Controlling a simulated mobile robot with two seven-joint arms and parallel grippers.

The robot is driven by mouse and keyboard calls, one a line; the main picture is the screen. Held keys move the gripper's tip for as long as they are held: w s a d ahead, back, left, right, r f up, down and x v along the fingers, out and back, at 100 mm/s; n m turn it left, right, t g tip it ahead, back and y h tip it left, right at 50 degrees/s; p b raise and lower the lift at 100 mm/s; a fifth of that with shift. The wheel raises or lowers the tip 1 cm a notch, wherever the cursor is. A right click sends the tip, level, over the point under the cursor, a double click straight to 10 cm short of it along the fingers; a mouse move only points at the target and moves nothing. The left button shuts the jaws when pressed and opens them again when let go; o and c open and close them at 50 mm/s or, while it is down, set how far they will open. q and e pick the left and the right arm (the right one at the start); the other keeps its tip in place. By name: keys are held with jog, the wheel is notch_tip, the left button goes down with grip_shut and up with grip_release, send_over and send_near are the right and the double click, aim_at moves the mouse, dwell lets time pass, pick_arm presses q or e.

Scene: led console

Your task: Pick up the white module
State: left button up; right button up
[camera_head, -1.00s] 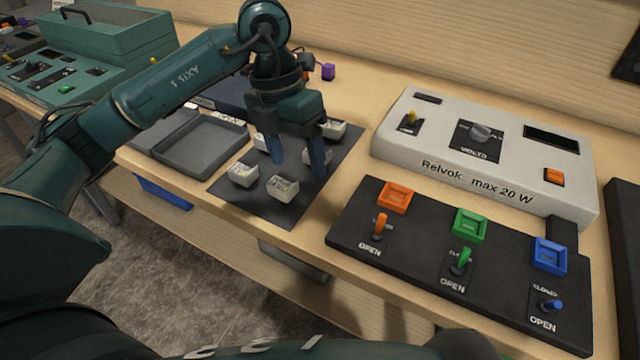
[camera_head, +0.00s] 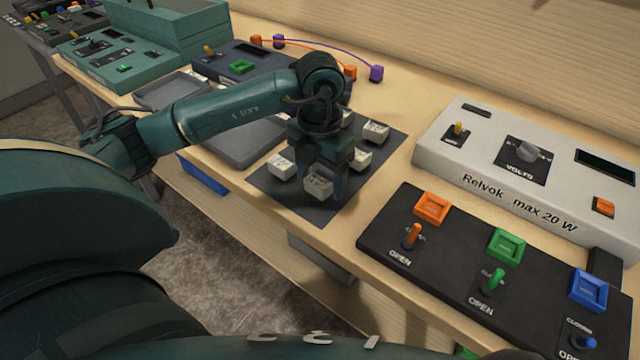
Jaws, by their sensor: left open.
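Several small white modules sit on the dark grey mat (camera_head: 284,201). One module (camera_head: 318,187) is at the mat's front, another (camera_head: 281,167) is to its left, and two more are at the right (camera_head: 360,159) and back right (camera_head: 376,133). My left gripper (camera_head: 324,184) is open and points down at the front module. Its fingers show beside and behind that module; I cannot tell whether they touch it. The gripper hides the middle of the mat. My right gripper is not in view.
Grey trays (camera_head: 240,156) lie left of the mat. A black switch panel (camera_head: 450,262) and a white power supply (camera_head: 535,190) stand to the right. A blue console (camera_head: 215,67) and a cable with orange and purple plugs (camera_head: 376,73) are behind.

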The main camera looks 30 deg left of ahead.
pick_arm(q)
jog(key=shift+f, duration=1.15)
jog(key=c, duration=1.1)
jog(key=shift+r, duration=0.1)
